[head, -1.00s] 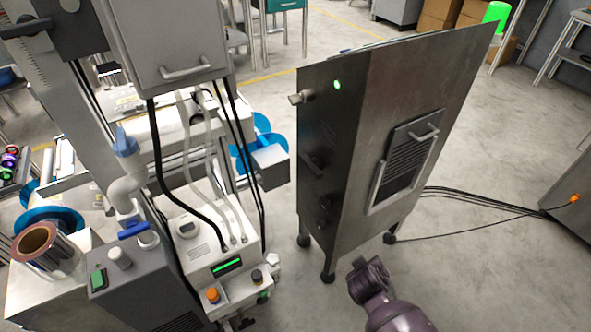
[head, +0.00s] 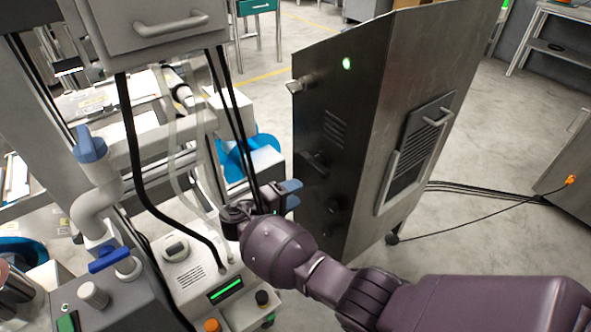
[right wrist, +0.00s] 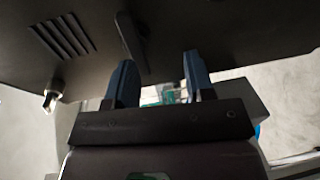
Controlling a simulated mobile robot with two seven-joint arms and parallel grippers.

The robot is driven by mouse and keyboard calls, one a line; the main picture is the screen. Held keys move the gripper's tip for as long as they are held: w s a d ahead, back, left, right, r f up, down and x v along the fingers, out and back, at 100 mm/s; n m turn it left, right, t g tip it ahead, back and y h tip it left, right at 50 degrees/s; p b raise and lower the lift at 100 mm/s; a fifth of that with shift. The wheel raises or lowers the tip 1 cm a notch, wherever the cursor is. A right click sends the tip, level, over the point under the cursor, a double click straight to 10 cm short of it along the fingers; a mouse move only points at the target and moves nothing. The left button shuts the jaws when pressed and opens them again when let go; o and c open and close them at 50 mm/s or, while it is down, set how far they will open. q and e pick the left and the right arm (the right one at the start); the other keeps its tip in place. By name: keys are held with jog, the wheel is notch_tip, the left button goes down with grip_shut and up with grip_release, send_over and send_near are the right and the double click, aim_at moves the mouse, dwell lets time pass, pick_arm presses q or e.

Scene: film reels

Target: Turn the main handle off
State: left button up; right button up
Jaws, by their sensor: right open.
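A tall dark metal cabinet (head: 320,100) stands right of centre in the head view, with a lit green lamp (head: 346,63). A silver handle (head: 302,83) sticks out near its top; it also shows in the right wrist view (right wrist: 50,100). A dark handle (head: 315,163) sits lower on the same face and shows in the right wrist view (right wrist: 131,42). I cannot tell which is the main handle. My right gripper (head: 291,194) is open and empty, left of the cabinet's face and below the dark handle in the picture. Its blue fingers (right wrist: 160,68) point towards this face. My left gripper is out of view.
A grey control box (head: 200,272) with a green display and knobs stands left of my right gripper. Black cables (head: 140,170) hang above it. A blue-handled valve (head: 110,260) is further left.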

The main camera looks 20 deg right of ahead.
aim_at(311, 167)
jog(key=w+a+r+h, duration=0.2)
jog(key=a+r, duration=0.1)
jog(key=shift+m, duration=0.3)
jog(key=x, duration=0.4)
jog(key=b+x, duration=0.1)
jog(key=x, duration=0.4)
jog(key=shift+w+d+f, duration=0.1)
jog(key=shift+d+f, duration=0.1)
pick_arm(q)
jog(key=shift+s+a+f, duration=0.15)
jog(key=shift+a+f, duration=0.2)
pick_arm(e)
jog(key=shift+w+d, duration=0.2)
jog(key=shift+d, duration=0.35)
jog(key=shift+c, duration=0.2)
jog(key=c, duration=0.5)
